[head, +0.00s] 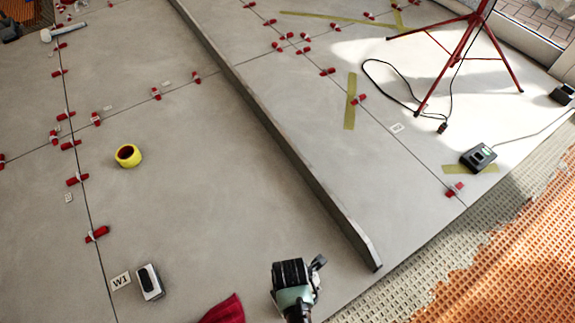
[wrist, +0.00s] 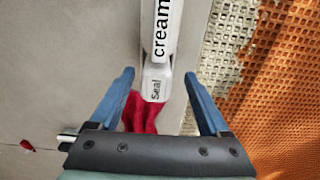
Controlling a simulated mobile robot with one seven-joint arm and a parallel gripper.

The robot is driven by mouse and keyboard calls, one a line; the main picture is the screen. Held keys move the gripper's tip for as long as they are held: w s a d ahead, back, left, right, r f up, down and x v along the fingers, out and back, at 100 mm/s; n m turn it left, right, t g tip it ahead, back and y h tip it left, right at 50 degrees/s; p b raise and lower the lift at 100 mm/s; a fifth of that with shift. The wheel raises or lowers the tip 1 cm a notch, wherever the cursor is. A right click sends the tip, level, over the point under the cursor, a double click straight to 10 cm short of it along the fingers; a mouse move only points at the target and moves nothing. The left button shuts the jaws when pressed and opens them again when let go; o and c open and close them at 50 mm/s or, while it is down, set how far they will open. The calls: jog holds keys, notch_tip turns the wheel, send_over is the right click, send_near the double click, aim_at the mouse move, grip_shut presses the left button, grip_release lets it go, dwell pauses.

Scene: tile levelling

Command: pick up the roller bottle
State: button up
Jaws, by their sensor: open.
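A white bottle (wrist: 157,80) with "cream" and "Seal" in dark print, which looks like the roller bottle, shows in the wrist view. It runs from the top edge down between the two blue fingers of my gripper (wrist: 159,76). The fingers are open, with a gap visible on each side of the bottle. Its upper end is cut off by the frame, and I cannot see a roller. In the head view my gripper (head: 294,278) is at the bottom centre, and I cannot make out the bottle there.
A red cloth (wrist: 140,112) lies partly behind the bottle; it also shows in the head view (head: 226,311). A long grey straightedge (head: 270,125) crosses the tiles. A yellow tape roll (head: 136,161), a white-and-black block (head: 150,281), red clips and a red tripod (head: 467,50) stand farther off.

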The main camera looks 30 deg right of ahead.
jog(key=f+b, duration=0.4)
jog(key=f, duration=0.1)
jog(key=shift+w+a, duration=0.1)
jog(key=shift+w, duration=0.1)
grip_shut()
